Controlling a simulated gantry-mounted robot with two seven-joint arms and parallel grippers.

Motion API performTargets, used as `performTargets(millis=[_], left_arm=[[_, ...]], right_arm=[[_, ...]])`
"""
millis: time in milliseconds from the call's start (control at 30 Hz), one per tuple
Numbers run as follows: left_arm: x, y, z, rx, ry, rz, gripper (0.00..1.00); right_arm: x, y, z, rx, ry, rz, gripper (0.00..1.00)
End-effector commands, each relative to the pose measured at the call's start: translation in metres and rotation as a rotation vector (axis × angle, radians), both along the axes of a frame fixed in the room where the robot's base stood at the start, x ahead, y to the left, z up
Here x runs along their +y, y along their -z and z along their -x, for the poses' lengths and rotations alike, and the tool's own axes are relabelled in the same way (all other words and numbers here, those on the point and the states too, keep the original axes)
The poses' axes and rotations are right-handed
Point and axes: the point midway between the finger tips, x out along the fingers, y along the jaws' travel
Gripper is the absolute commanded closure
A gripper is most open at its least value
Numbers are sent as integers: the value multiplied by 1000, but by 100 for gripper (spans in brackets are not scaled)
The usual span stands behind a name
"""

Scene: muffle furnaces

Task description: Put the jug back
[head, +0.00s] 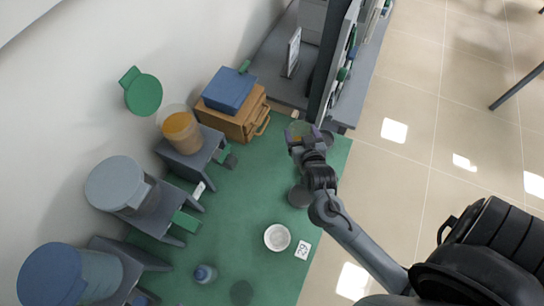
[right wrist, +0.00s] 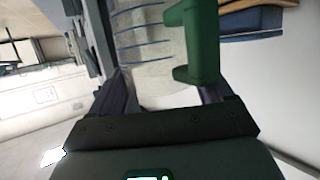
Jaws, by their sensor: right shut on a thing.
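My right gripper (head: 304,142) is shut on the jug (head: 299,129), a clear vessel with a greenish tint, near the right edge of the green mat. In the right wrist view the jug (right wrist: 150,45) is translucent with blue graduation lines and a green handle (right wrist: 198,40). It fills the space between and beyond the fingers of my right gripper (right wrist: 160,95). The head view does not show clearly whether the jug's base touches the mat. My left gripper is in neither view.
The green mat (head: 240,210) bears a white bowl (head: 277,237), a "29" card (head: 302,249), and a small blue bottle (head: 205,273). Lidded containers on grey stands (head: 187,158) line the wall. A wooden box (head: 235,119) with a blue box (head: 229,90) stands behind. A grey shelf unit (head: 335,65) is close behind the gripper.

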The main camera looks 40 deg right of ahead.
Motion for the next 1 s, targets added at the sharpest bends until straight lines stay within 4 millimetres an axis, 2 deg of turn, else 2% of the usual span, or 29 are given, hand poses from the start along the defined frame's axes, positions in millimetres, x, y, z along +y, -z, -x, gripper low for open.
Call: performTargets(millis=[33, 167, 267, 367, 733, 1000], left_arm=[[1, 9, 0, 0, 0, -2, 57], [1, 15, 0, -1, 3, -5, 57], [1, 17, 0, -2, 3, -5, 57], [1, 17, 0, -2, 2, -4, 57], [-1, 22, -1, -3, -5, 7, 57], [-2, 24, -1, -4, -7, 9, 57]], right_arm=[[0, 14, 4, 2, -1, 2, 84], [1, 27, 9, 1, 0, 0, 84], [3, 34, 5, 0, -1, 0, 84], [8, 43, -7, 0, -2, -1, 84], [33, 86, -75, -2, -1, -1, 84], [41, 100, -96, 0, 0, 1, 84]])
